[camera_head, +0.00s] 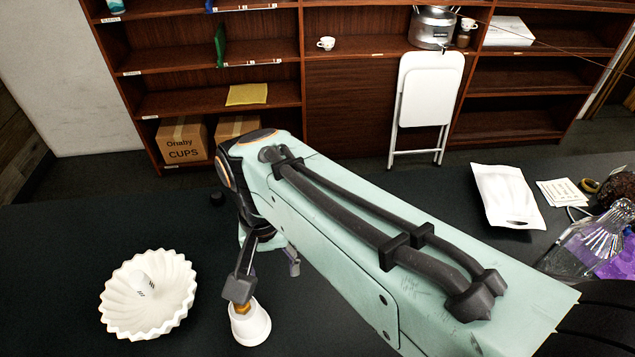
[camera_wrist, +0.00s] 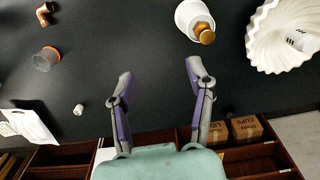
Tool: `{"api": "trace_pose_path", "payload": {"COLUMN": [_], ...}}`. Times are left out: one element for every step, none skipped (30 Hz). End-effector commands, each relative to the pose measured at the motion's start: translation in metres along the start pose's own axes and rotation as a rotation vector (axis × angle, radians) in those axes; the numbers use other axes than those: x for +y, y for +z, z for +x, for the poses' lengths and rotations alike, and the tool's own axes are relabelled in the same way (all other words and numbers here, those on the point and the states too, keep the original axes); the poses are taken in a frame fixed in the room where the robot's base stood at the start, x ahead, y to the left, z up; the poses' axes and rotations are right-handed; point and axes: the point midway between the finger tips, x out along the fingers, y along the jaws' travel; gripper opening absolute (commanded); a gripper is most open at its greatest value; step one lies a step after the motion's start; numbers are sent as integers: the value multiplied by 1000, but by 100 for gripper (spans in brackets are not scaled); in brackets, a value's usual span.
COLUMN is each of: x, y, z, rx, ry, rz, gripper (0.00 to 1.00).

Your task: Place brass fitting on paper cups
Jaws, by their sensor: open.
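The paper cups (camera_head: 254,331) look like a white, upside-down stack on the dark counter, and they also show at the top of the wrist view (camera_wrist: 187,12). The brass fitting (camera_head: 243,309) appears to rest on the narrow top of the cups; its round golden end shows in the wrist view (camera_wrist: 206,36). My gripper (camera_wrist: 161,78) is open and empty, with its fingers apart and clear of the fitting. In the head view, one finger of my gripper (camera_head: 266,278) overlaps the top of the fitting and partly hides it.
A fluted white bowl (camera_head: 115,309) with a small white item inside stands left of the cups. A copper elbow (camera_wrist: 45,13), a clear cup (camera_wrist: 46,60) and a small white piece (camera_wrist: 78,109) lie on the counter. A white pouch (camera_head: 507,196) is at the right. Shelves stand behind.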

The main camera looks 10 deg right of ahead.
Motion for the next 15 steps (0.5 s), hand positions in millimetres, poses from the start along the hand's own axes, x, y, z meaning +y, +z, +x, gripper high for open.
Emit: {"api": "trace_pose_path", "payload": {"x": [29, 44, 61, 72, 81, 90, 96, 100, 103, 105, 106, 107, 108, 108, 108], "y": [17, 29, 46, 58, 71, 86, 96, 105, 115, 121, 125, 129, 131, 132, 133], "z": [-5, -6, -6, -5, -3, 0, 3, 5, 8, 11, 12, 14, 15, 15, 16], "rx": [4, 2, -1, -2, -3, -4, -5, -5, -5, -5, -4, -4, -4, -5, -6], "ry": [-4, -7, -13, -19, -25, -34, -40, -46, -53, -57, -61, -64, -66, -67, -67], "rz": [6, -1, -11, -18, -26, -35, -42, -48, -57, -64, -68, -73, -75, -77, -79], "gripper": [53, 53, 53, 53, 53, 53, 53, 53, 53, 53, 53, 53, 53, 53, 53]}}
